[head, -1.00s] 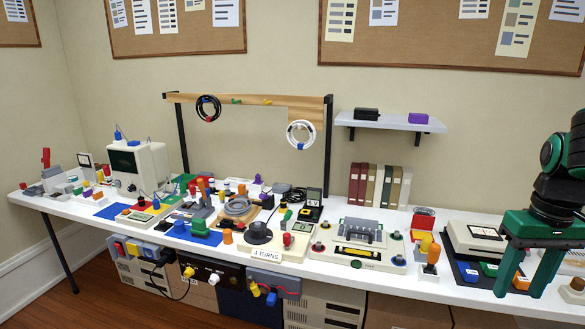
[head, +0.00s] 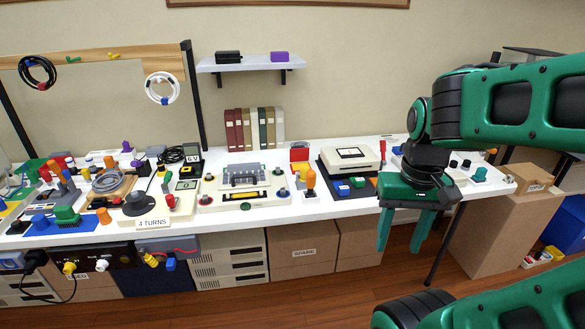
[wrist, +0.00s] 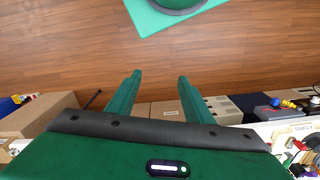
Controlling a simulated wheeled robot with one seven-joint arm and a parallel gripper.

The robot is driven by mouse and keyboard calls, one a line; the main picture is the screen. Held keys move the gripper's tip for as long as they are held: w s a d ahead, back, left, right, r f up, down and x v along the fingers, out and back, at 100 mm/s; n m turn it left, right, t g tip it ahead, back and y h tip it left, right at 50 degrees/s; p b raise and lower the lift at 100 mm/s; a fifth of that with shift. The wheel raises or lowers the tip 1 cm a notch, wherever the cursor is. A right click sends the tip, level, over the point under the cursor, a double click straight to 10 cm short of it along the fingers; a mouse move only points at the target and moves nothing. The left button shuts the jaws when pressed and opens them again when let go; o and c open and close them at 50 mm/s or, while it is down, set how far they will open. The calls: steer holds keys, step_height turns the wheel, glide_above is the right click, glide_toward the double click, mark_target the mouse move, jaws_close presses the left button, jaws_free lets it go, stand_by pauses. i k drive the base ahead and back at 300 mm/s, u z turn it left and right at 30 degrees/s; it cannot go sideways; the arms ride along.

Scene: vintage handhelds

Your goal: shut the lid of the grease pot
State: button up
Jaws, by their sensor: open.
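A small item with a raised red lid (head: 299,151) stands towards the back of the white table in the head view. It looks like the grease pot with its lid up, but it is too small to be sure. My gripper (head: 399,246) hangs at the table's front edge, to the right of and nearer than that item, fingers pointing down and apart. In the wrist view my gripper (wrist: 159,76) is open and empty above the wooden floor. The pot cannot be made out in the wrist view.
An orange-topped knob (head: 310,179) stands in front of the red lid. A dark tray with a cream device (head: 350,154) and coloured blocks sits between it and my gripper. A grey panel with a handle (head: 243,178) lies left. Cardboard boxes (head: 300,249) stand under the table.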

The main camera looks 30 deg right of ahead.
mark_target(297, 152)
steer(key=z, duration=0.5)
steer(key=i, duration=0.9)
steer(key=u, duration=0.45)
